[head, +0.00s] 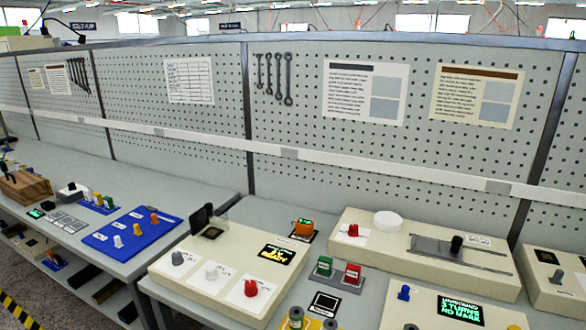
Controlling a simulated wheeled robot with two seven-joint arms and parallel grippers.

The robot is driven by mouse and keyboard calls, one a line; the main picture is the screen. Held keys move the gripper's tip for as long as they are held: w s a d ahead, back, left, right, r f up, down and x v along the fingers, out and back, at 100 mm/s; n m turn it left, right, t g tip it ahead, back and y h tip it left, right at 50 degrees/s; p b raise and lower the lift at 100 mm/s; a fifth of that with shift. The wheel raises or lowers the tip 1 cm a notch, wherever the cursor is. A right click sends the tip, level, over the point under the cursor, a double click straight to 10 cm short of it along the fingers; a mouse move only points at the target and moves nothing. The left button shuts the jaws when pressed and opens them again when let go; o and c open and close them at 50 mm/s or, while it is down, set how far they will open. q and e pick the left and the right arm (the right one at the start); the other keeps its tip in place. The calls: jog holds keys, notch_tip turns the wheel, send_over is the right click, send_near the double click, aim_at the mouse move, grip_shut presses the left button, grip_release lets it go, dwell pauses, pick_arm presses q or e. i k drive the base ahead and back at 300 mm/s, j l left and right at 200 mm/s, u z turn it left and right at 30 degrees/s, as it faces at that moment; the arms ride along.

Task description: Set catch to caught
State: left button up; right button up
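No part is clearly readable as the catch; the small labels are too blurred. A beige box (196,287) in the middle carries a grey knob (178,258), a white knob (211,271), a red knob (251,288) and a lit screen (277,254). A longer beige box (376,258) behind it carries a white disc (388,222), a red knob (353,230) and a grey slotted plate (432,248) with a black knob (456,244). A front box (388,318) has a blue knob (404,292) and a screen (460,309) reading "UNWOUND 3 TURNS NO MARK". Neither gripper is in view.
Spools (296,317) show at the bottom edge. A blue board (132,232) with knobs lies on the left bench. A pegboard wall (290,140) stands behind.

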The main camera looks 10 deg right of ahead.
aim_at(404, 295)
jog(key=z, duration=1.35)
